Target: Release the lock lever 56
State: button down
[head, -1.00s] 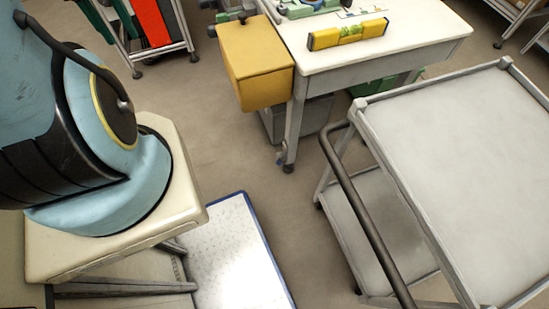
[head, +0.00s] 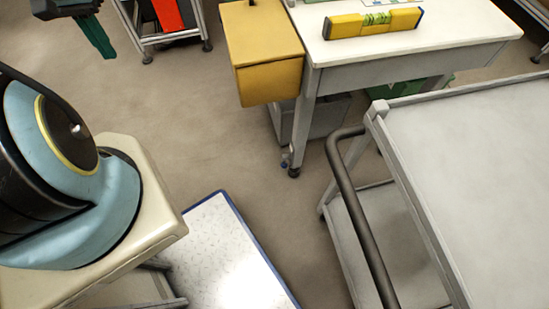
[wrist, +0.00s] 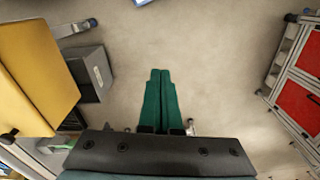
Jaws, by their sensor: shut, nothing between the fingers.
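My gripper (head: 106,52) is at the top left of the head view, above the floor, with its green fingers pointing down. In the wrist view, my gripper (wrist: 160,74) has its two green fingers together, with bare floor beyond the tips and nothing held. I cannot make out lock lever 56 in either view. The white work table (head: 420,58) is cut off by the top edge of the head view, so most of what stands on it is hidden.
A yellow box (head: 265,62) hangs at the table's left side and is at the left in the wrist view (wrist: 35,75). A yellow spirit level (head: 373,23) lies on the table. A grey trolley (head: 480,190) stands at right. A red-fronted rack (wrist: 298,100) is at the wrist view's right.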

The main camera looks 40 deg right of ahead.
aim_at(284, 162)
jog(key=w+d+f+m+g+b, duration=0.1)
jog(key=d+f+m+b, duration=0.1)
jog(key=d+f+b, duration=0.45)
jog(key=d+f+m+b, duration=0.2)
jog(key=f+m+b, duration=0.1)
jog(key=f, duration=0.7)
jog(key=w+d+f+m+g+b, duration=0.15)
jog(key=d+f+b, duration=0.25)
jog(key=f, duration=0.5)
jog(key=s+d+f+m+g+h+b, duration=0.1)
jog(key=s+d+f+m+b, duration=0.1)
jog(key=d+f+b, duration=0.4)
jog(key=s+d+f+m+h+b, duration=0.1)
jog(key=s+d+f+m+b, duration=0.2)
jog(key=f, duration=1)
jog(key=s+d+f+m+g+h+b, duration=0.1)
jog(key=d+f+m+b, duration=0.3)
jog(key=d+f+b, duration=0.5)
jog(key=shift+s+d+f+g, duration=0.35)
jog(key=shift+s+d+f, duration=0.4)
jog(key=shift+d, duration=0.4)
jog(key=shift+s, duration=0.1)
jog(key=s+a+b+x, duration=0.1)
jog(key=b+x, duration=0.5)
jog(key=x, duration=0.7)
jog(key=shift+s+r, duration=0.3)
jog(key=shift+s, duration=0.2)
